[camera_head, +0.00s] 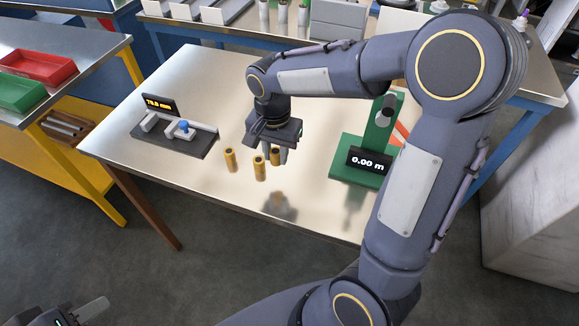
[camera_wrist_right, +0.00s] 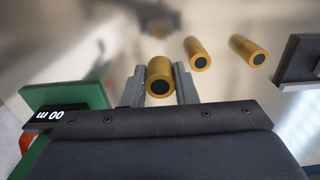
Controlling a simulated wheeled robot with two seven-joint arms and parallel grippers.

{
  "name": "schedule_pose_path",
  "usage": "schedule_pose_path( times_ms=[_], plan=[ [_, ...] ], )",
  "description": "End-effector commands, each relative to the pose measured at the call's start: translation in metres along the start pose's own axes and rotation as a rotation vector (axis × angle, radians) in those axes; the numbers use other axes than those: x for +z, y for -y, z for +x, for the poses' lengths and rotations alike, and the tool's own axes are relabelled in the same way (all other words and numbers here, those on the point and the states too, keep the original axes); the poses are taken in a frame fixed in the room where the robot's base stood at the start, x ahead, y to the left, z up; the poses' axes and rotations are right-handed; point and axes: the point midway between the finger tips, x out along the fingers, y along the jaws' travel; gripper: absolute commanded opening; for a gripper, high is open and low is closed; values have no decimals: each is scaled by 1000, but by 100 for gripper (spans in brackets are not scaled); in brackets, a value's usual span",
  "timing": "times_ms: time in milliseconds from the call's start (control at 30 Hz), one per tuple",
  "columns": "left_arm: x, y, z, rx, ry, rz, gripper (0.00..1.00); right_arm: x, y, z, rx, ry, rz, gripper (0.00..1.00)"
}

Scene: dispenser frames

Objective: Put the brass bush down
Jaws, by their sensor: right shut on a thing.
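My right gripper (camera_head: 277,150) points down over the steel table. It is shut on a brass bush (camera_wrist_right: 160,76), which stands upright between its two fingers in the wrist view; in the head view this bush (camera_head: 275,156) shows just under the jaws. I cannot tell whether its lower end touches the table. Two other brass bushes stand upright close by, a nearer one (camera_head: 260,169) and one further left (camera_head: 230,160). My left gripper (camera_head: 88,312) shows only partly at the bottom left corner, and its jaw opening is unclear.
A dark gauge fixture (camera_head: 190,143) with a lit display stands left on the table. A green stand (camera_head: 352,171) with a display reading 0.00 is right of the gripper. The table's front (camera_head: 225,190) is clear. Red (camera_head: 38,66) and green (camera_head: 20,93) trays lie on the left bench.

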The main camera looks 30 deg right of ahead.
Motion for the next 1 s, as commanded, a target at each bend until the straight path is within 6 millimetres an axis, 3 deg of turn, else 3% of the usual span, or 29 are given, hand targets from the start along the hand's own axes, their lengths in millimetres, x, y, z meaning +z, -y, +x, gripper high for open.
schedule_pose_path(
  times_ms=[100,400,600,1000],
  plan=[
    [0,0,0,0,0,0,36,-8,-14,19,2,2,3,0],
    [0,0,-1,0,0,0,36,-17,-32,43,2,1,3,0],
    [0,0,1,0,0,0,36,-16,-30,70,2,1,-1,0],
    [2,2,5,0,0,0,36,-16,-29,76,-1,-1,-1,0]
  ],
)
